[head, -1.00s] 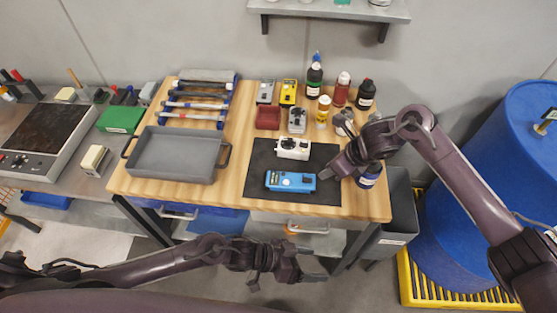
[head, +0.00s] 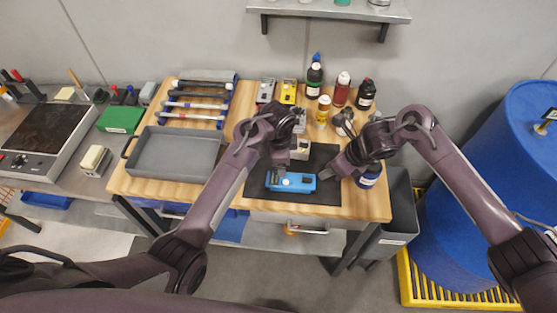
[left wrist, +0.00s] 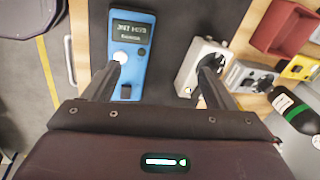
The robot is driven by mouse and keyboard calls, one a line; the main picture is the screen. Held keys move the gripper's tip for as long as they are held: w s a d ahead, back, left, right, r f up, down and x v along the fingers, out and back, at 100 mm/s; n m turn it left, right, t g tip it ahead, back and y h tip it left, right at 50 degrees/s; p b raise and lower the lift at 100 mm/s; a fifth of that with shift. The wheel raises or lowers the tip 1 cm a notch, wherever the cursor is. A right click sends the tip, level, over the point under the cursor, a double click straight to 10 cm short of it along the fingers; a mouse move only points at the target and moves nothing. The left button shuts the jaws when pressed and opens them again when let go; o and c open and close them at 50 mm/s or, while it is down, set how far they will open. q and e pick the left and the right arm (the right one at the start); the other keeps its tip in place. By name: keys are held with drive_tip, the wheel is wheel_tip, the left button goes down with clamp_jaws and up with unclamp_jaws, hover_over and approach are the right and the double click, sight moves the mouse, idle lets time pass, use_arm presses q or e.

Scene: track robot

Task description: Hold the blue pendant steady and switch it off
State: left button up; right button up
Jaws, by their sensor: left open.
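The blue pendant (head: 291,182) lies flat on a dark mat (head: 324,155) at the table's front. In the left wrist view the blue pendant (left wrist: 133,72) shows a dark screen, a white round button, a dark round one and a small dark switch near its lower end. My left gripper (head: 294,146) is open above the mat. In the left wrist view one finger of my left gripper (left wrist: 158,82) is over the blue pendant, the other over a white device (left wrist: 196,66).
A grey tray (head: 176,155) is left on the table. Several bottles (head: 340,90) stand behind the mat. A yellow device (head: 288,92) and a grey one are at the back. A red tray (left wrist: 284,30) shows in the left wrist view. Both arms cross the front.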

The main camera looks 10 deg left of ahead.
sight(279, 179)
use_arm(q)
drive_tip(key=shift+s+a+r+m+g, duration=0.15)
drive_tip(key=shift+s+m+g, duration=0.15)
drive_tip(key=shift+s+g, duration=0.3)
drive_tip(key=shift+s+d+r+m+g, duration=0.15)
drive_tip(key=shift+s+m+g, duration=0.15)
drive_tip(key=shift+s+g, duration=0.25)
drive_tip(key=shift+s+a+f, duration=0.1)
drive_tip(key=shift+s+f, duration=0.05)
drive_tip(key=shift+f, duration=0.05)
wheel_tip(279, 179, down, 7)
drive_tip(key=shift+f, duration=0.15)
drive_tip(key=shift+c, duration=0.5)
